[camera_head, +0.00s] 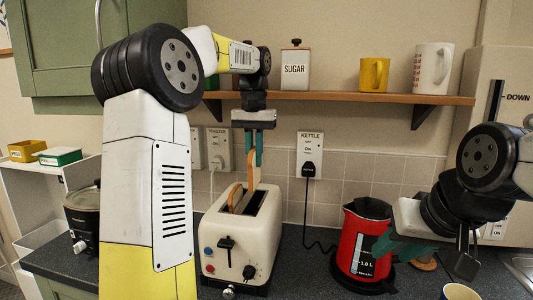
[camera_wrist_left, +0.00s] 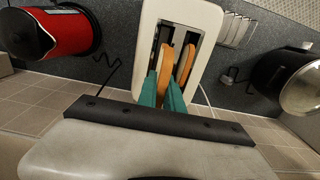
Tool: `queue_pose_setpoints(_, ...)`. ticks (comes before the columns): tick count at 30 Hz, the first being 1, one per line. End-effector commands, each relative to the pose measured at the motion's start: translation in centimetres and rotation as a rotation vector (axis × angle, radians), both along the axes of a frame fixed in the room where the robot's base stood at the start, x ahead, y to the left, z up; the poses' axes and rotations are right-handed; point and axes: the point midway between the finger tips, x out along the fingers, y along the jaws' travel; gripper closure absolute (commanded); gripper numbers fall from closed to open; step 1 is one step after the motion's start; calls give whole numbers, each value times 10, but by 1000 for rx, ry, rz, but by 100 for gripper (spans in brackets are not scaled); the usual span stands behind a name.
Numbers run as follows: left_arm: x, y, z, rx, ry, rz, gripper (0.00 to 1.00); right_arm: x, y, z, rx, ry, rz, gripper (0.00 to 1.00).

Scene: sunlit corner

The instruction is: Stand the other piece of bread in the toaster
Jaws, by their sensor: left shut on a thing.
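The cream toaster (camera_head: 218,230) stands on the dark counter with its two slots facing up; it also shows in the left wrist view (camera_wrist_left: 205,15). One slice of bread (camera_head: 233,197) stands in the left slot and shows as the right-hand slice (camera_wrist_left: 186,64) from the wrist. My left gripper (camera_head: 253,160) points down, shut on the other slice of bread (camera_head: 253,178). This slice is upright over the other slot, and in the wrist view (camera_wrist_left: 165,62) its end lies within the slot's outline. How deep it sits is unclear. My right gripper (camera_head: 405,246) is by the kettle, its fingers partly hidden.
A red kettle (camera_head: 357,245) stands right of the toaster, close to my right gripper. A shelf (camera_head: 340,97) with a sugar jar (camera_head: 295,70) and mugs runs behind my left gripper. A dark pot (camera_head: 82,215) stands at the left.

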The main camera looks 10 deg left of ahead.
Motion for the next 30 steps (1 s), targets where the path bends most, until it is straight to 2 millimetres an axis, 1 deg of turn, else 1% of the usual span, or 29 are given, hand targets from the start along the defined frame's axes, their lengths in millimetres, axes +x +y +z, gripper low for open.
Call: queue_pose_setpoints(30,0,0,-78,0,2,0,100,0,0,0,0,0,0,64)
